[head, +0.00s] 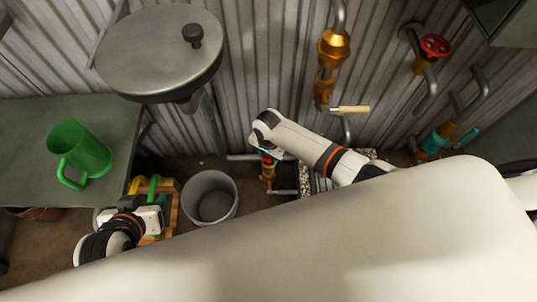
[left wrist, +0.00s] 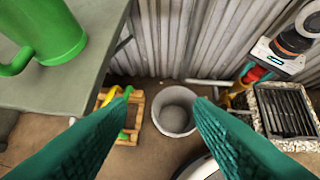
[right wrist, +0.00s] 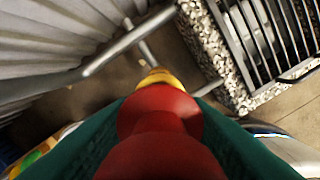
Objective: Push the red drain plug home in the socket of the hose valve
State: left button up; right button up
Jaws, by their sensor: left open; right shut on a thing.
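The red drain plug (right wrist: 158,112) is between the green fingers of my right gripper (head: 265,153), which is shut on it. In the right wrist view the plug lines up with the yellow brass of the hose valve (right wrist: 160,78), directly beyond it. How deep the plug sits in the socket is hidden. In the head view the brass hose valve (head: 268,178) stands low by the wall, under my right gripper. Red also shows beneath that gripper in the left wrist view (left wrist: 253,74). My left gripper (left wrist: 160,110) is open and empty, left of the bucket and away from the valve.
A grey bucket (head: 210,198) stands on the floor left of the valve. A wooden crate (head: 170,205) holds yellow and green things. A gravel-edged grate (left wrist: 285,112) lies right of the valve. A green jug (head: 82,152) stands on the left table (head: 35,125). Pipes run along the corrugated wall.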

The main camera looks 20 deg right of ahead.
pick_arm(q)
jog(key=shift+w+d+r+t, duration=0.25)
jog(key=shift+w+r+t, duration=0.15)
jog(key=shift+w, duration=0.35)
pick_arm(e)
jog(key=shift+f, duration=0.35)
pick_arm(q)
jog(key=shift+w+d+r+t+h+b, duration=0.2)
jog(key=shift+w+r+t, duration=0.15)
jog(key=shift+w+t, duration=0.1)
jog(key=shift+w+d+r+t+h+b, duration=0.2)
jog(key=shift+w+r+t, duration=0.15)
jog(key=shift+w, duration=0.05)
pick_arm(e)
jog(key=shift+f, duration=0.4)
dwell(0.3)
pick_arm(q)
jog(key=shift+s, duration=0.1)
